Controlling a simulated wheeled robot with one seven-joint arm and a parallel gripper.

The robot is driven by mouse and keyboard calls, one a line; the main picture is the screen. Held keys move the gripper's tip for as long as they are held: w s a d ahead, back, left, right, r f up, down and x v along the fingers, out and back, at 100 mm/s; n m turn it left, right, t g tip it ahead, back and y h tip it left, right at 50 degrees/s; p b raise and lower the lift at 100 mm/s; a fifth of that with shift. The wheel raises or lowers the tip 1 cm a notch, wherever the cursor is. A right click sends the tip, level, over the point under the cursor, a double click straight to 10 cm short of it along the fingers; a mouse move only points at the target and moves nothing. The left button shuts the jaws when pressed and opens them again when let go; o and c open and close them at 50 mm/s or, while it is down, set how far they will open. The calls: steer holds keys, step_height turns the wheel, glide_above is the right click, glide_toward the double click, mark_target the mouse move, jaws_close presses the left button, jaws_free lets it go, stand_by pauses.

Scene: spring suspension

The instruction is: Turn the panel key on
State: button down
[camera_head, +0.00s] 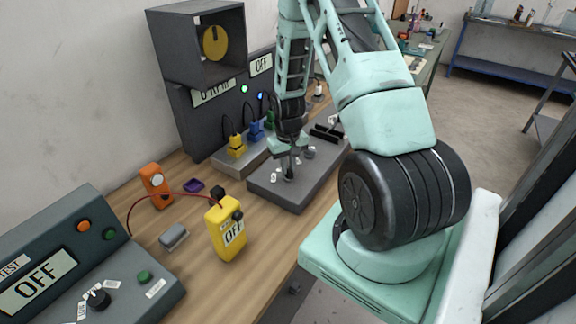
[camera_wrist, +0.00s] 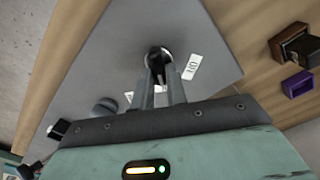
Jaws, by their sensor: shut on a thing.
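The grey panel (camera_head: 262,186) lies on the wooden bench, and its slanted top fills the middle of the wrist view (camera_wrist: 110,50). My gripper (camera_head: 289,172) reaches down to the panel's near end. In the wrist view my gripper (camera_wrist: 159,72) is shut on the panel key (camera_wrist: 158,55), a small dark piece in a round pale-rimmed socket. A white ON label (camera_wrist: 191,67) sits right of the key. A second white label (camera_wrist: 128,97) is partly hidden by my gripper. In the head view the fingers mostly hide the key.
A dark round knob (camera_wrist: 105,106) stands on the panel left of my gripper. Behind the panel are yellow (camera_head: 236,147) and blue (camera_head: 255,132) plugs and an OFF display (camera_head: 261,64). A yellow meter (camera_head: 225,230) and a grey test box (camera_head: 75,260) stand nearer.

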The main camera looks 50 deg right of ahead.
steer(key=c, duration=1.4)
jaws_free()
steer(key=shift+r, duration=0.1)
step_height(320, 180, up, 17)
steer(key=b, duration=0.3)
steer(key=shift+r, duration=0.1)
